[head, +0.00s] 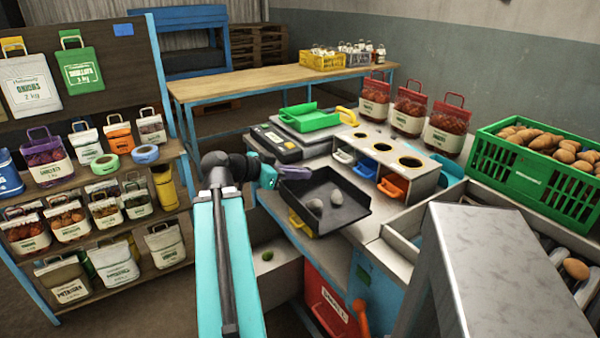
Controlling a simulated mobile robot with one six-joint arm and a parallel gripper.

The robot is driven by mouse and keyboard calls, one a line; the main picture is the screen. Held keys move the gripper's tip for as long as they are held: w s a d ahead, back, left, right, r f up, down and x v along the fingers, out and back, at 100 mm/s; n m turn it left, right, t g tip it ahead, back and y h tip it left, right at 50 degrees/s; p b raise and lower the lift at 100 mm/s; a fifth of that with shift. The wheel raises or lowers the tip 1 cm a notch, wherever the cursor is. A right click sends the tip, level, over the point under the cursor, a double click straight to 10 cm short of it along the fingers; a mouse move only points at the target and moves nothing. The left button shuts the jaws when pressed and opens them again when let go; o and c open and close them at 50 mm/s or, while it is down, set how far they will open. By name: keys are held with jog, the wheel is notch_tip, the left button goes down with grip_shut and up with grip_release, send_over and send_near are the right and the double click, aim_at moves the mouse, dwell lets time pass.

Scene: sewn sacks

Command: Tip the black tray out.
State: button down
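The black tray (351,208) sits near the table's left edge, its open side facing up. Two greyish, potato-like lumps (315,206) lie in it. A yellow part (299,222), perhaps its handle, shows at the tray's near left side.
A scale (275,143) with a green tray (309,117) stands behind. A grey box with three round holes (381,149) stands right of the tray. A green crate of potatoes (520,175) is at right.

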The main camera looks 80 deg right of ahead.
jog(key=shift+r, duration=0.2)
dwell(0.4)
jog(key=shift+r+n+g+y+p, duration=0.35)
jog(key=shift+n+p, duration=0.25)
jog(key=shift+p, duration=0.4)
